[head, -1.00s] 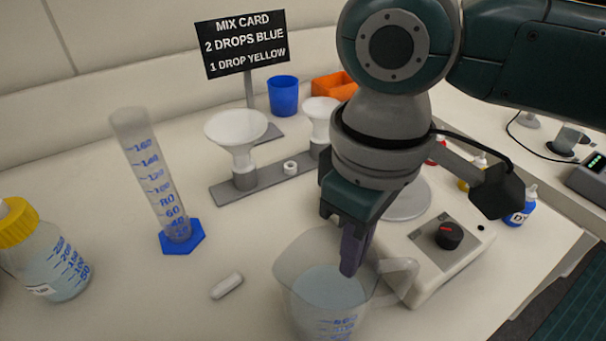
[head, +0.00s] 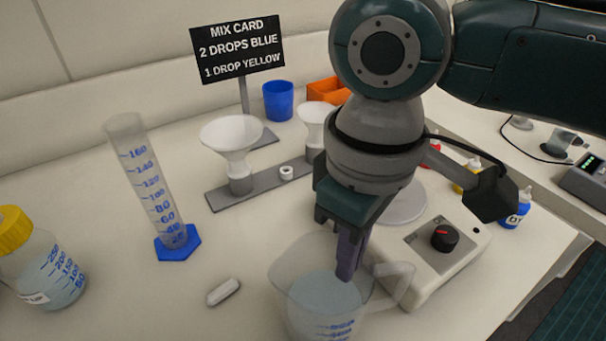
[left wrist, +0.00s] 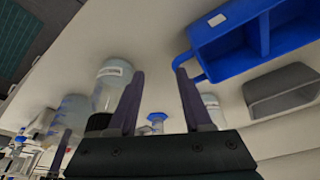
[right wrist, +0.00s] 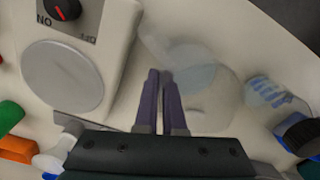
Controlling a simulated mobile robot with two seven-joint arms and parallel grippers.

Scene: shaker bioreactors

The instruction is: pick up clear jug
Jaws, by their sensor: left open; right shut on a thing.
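The clear jug (head: 290,300) stands at the front middle of the bench in the head view, with pale liquid inside and blue marks. Its handle (head: 398,285) points right. My right gripper (head: 346,275) points down at the jug's rim on the handle side and is shut on the jug. In the right wrist view, its fingers (right wrist: 160,75) are close together beside the translucent jug (right wrist: 210,95). My left gripper (left wrist: 158,72) is open and empty in the left wrist view, and it is outside the head view.
A hot plate with a knob (head: 443,238) stands right of the jug. A graduated cylinder (head: 152,185), a yellow-capped bottle (head: 45,265) and a white stir bar (head: 223,292) are to the left. A funnel rack (head: 218,199) and blue cup (head: 279,101) stand behind. A blue bin (left wrist: 235,45) shows in the left wrist view.

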